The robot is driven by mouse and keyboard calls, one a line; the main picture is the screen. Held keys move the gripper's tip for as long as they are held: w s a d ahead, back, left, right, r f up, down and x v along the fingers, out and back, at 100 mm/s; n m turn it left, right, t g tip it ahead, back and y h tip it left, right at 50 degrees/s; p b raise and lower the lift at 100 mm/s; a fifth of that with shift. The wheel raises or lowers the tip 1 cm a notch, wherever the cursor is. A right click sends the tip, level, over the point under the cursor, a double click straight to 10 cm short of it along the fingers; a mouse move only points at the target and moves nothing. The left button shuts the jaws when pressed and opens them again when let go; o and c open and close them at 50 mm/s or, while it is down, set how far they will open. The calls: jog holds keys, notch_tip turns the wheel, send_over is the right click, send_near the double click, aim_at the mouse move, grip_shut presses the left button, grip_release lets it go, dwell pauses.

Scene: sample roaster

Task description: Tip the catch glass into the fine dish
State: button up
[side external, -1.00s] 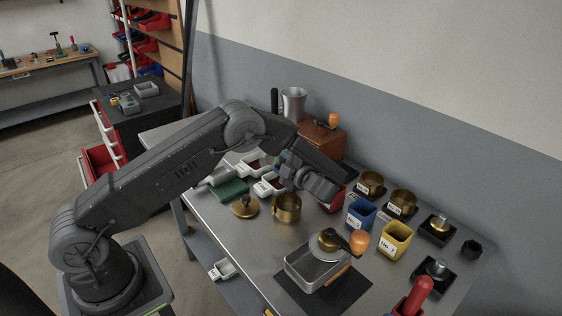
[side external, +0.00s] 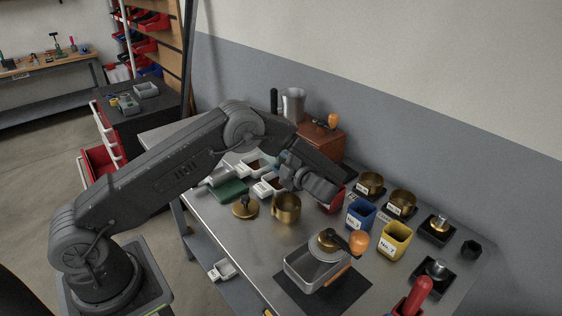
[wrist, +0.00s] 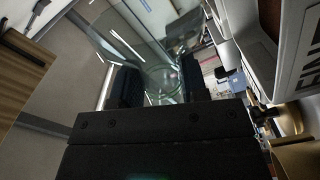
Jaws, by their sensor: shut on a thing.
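My gripper (wrist: 160,88) is shut on the clear catch glass (wrist: 160,76), which sits between the two dark fingers in the wrist view. That view is rolled well over to its side, so the gripper and glass appear tipped. The white fine dish (wrist: 290,62), with large "FINE" lettering and dark brown contents, is close at the right of the wrist view. In the side view my wrist hides most of the fingers and the glass, above the white dishes (side external: 264,189). I cannot tell whether anything is leaving the glass.
A green block (side external: 232,190), a brass lid (side external: 245,208) and a brass cup (side external: 286,209) stand near the dishes.

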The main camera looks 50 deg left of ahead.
jog(key=shift+r, duration=1.55)
jog(key=n, duration=0.5)
jog(key=shift+s+f+n, duration=0.4)
jog(key=n, duration=0.5)
jog(key=shift+s+f, duration=0.35)
jog(key=n, duration=0.3)
jog(key=r+n, duration=0.1)
jog(key=n, duration=0.2)
jog(key=shift+r, duration=0.15)
jog(key=n, duration=0.6)
jog(key=shift+w, duration=0.35)
jog(key=shift+a, duration=0.1)
